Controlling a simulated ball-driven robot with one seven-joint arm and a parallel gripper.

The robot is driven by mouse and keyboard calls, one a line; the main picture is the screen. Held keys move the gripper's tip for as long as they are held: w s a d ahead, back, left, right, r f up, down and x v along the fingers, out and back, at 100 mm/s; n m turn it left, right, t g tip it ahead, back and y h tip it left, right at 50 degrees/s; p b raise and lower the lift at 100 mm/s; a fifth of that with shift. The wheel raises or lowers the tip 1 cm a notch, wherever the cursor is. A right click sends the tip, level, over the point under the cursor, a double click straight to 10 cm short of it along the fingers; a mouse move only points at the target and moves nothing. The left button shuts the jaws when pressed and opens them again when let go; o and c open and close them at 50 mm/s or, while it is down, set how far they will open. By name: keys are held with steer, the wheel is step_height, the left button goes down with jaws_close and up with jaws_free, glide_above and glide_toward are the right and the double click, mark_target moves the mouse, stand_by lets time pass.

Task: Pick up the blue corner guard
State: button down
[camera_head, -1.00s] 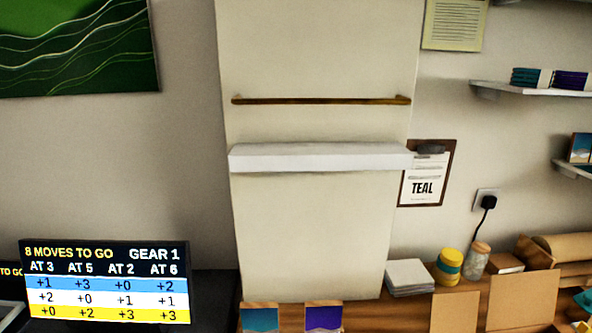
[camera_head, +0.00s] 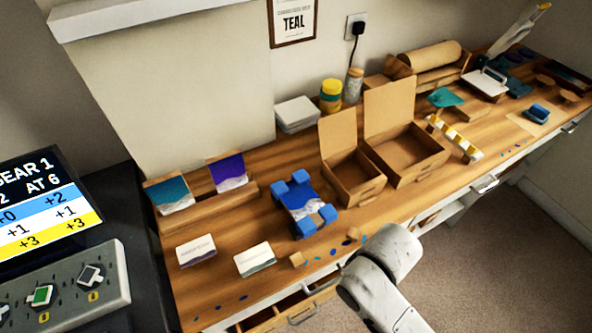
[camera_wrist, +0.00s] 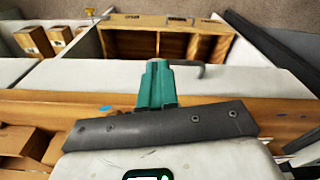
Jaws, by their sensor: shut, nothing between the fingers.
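In the head view, blue corner guards sit around the corners of a small blue, white and tan panel (camera_head: 303,206) on the wooden bench. One guard (camera_head: 280,190) is at its left, one (camera_head: 299,177) at the back, one (camera_head: 328,213) at the right and one (camera_head: 305,229) at the front. My gripper (camera_wrist: 157,72) shows in the wrist view as teal fingers closed together, with nothing between them. It is over the bench's front edge, near an open drawer. No corner guard is clearly visible in the wrist view.
Two open cardboard boxes (camera_head: 408,150) stand right of the panel. White cards (camera_head: 255,258) lie in front, and teal and purple samples (camera_head: 228,172) stand behind left. An open drawer (camera_wrist: 165,42) juts from the bench. A blue item (camera_head: 538,111) sits far right.

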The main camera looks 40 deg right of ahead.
mark_target(303, 174)
steer(key=c, duration=1.8)
jaws_free()
